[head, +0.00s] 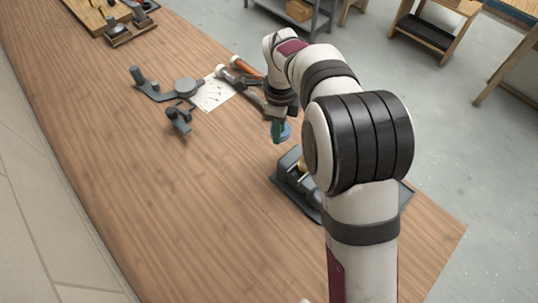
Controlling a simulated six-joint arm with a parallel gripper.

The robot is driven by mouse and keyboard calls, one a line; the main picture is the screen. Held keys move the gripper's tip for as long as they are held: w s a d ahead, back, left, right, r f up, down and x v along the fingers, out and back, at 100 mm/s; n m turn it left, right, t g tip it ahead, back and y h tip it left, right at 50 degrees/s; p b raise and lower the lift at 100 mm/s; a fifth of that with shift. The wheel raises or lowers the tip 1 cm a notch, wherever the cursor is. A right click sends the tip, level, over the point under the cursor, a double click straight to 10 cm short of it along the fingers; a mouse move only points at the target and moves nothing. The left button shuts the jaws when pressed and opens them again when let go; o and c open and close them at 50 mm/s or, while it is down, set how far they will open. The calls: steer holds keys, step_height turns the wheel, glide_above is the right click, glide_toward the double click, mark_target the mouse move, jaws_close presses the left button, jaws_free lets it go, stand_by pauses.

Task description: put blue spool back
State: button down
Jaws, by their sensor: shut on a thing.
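The spool is held near the back corner of a dark grey holder (285,178) on the bench. Part of the spool is hidden by the gripper, and most of the holder is hidden behind my arm. I cannot tell whether the spool touches anything below it.
Left of the gripper, a dark grey stand with a round disc (186,86) and a smaller bracket (179,119) sit on the wooden bench (190,210). A white sheet (213,93) and tools with orange handles (245,67) lie behind. The bench's front left is clear.

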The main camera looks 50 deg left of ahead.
mark_target(264, 163)
steer(key=shift+m, duration=0.6)
steer(key=s+a+f, duration=0.1)
steer(key=f, duration=0.6)
steer(key=s+a+f, duration=0.1)
steer(key=f, duration=0.3)
steer(key=shift+s+a+f, duration=0.3)
steer(key=shift+s+f, duration=0.05)
steer(key=c, duration=0.8)
jaws_free()
steer(key=shift+f, duration=0.1)
